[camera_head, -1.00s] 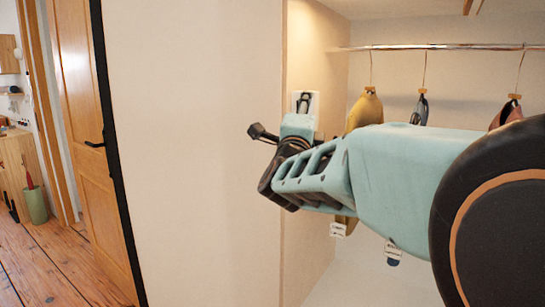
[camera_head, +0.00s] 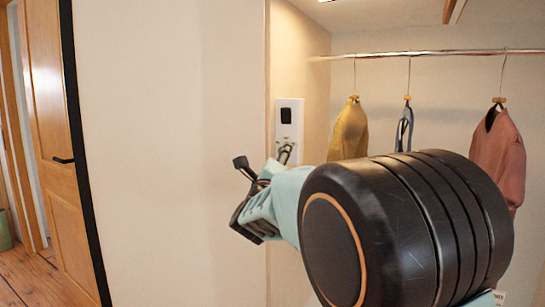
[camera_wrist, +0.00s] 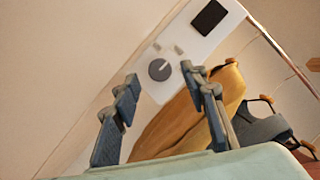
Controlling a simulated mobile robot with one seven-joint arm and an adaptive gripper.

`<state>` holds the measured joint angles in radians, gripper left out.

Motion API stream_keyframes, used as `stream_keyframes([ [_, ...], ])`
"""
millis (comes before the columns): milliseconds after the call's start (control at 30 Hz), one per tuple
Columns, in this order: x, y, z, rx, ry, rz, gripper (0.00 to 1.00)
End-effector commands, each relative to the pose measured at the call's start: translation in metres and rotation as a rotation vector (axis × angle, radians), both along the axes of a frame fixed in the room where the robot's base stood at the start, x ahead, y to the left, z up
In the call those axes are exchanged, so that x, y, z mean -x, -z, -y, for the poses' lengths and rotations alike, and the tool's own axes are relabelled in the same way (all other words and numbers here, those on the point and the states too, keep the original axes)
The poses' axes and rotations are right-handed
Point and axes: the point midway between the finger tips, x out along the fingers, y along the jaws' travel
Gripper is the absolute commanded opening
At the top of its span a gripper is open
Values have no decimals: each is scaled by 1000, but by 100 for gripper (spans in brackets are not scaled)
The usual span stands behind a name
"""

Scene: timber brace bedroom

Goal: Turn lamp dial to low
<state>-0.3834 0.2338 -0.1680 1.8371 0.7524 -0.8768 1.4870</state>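The lamp dial (camera_wrist: 159,69) is a round dark grey knob with a light mark, set on a white wall panel. The panel (camera_head: 289,133) is on the side wall of the wardrobe alcove, with a black square near its top. The dial appears between and just beyond the fingertips. I cannot tell that anything touches it.
A metal rail (camera_head: 430,53) carries a yellow garment (camera_head: 349,132), a blue one (camera_head: 404,130) and a pink one (camera_head: 499,152), right of the panel. A plain wall (camera_head: 170,140) stands left of my gripper. A wooden door (camera_head: 50,140) is at the far left.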

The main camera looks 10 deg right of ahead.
Motion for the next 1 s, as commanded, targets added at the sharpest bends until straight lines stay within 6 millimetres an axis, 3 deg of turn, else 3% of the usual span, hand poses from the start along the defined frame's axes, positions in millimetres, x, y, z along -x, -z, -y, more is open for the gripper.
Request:
stream_keyframes([
  [200,-18,-4,7,1,1,-1,40],
  [533,-21,-5,8,1,1,-1,40],
  [900,-21,-5,8,1,0,0,0],
  [1000,-21,-5,8,1,0,0,0],
])
